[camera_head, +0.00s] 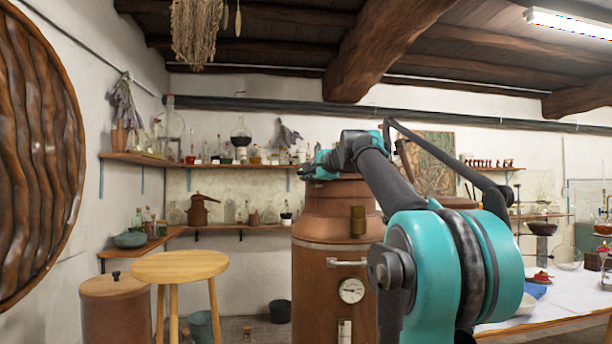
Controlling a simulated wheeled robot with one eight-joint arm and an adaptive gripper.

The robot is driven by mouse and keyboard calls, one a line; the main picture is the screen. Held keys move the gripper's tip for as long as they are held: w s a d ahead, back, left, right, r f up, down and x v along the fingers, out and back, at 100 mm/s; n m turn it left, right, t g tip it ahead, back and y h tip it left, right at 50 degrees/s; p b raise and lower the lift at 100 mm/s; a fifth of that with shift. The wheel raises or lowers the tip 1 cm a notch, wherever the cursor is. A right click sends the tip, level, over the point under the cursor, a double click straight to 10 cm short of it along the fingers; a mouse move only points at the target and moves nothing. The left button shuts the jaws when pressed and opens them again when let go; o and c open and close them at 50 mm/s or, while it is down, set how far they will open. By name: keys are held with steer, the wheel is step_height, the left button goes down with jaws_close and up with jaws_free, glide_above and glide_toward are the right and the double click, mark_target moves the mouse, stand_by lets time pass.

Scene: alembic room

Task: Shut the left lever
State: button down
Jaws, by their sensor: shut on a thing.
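A tall copper still (318,260) stands in the middle, with a round dial gauge (351,290) and a pale horizontal bar handle (347,262) on its front. My arm reaches from the lower right to the top of the still. My gripper (312,168) is small and far off, at the upper left edge of the still's top. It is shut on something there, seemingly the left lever. The lever itself is too small and too covered by the gripper to make out, so its angle cannot be told.
A wooden stool (180,266) and a lidded copper drum (115,310) stand left of the still. Shelves of glassware (225,160) line the back wall. A white table (560,300) with vessels is at the right. My arm hides the still's right side.

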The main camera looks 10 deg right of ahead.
steer(key=n+g+y, duration=0.1)
steer(key=n+y, duration=0.1)
steer(key=s+n+g+y, duration=0.1)
steer(key=n+g+y, duration=0.1)
steer(key=shift+d+y, duration=0.2)
steer(key=shift+y, duration=0.2)
steer(key=shift+s+d+n+g+y, duration=0.1)
steer(key=shift+s+n+g+y, duration=0.1)
steer(key=shift+n+g+y, duration=0.65)
steer(key=shift+s+n+g+y, duration=0.2)
steer(key=shift+n+g+y, duration=0.45)
steer(key=shift+n+g, duration=0.35)
steer(key=c, duration=1.5)
jaws_free()
steer(key=shift+c, duration=0.2)
steer(key=v, duration=1.2)
steer(key=shift+w, duration=0.1)
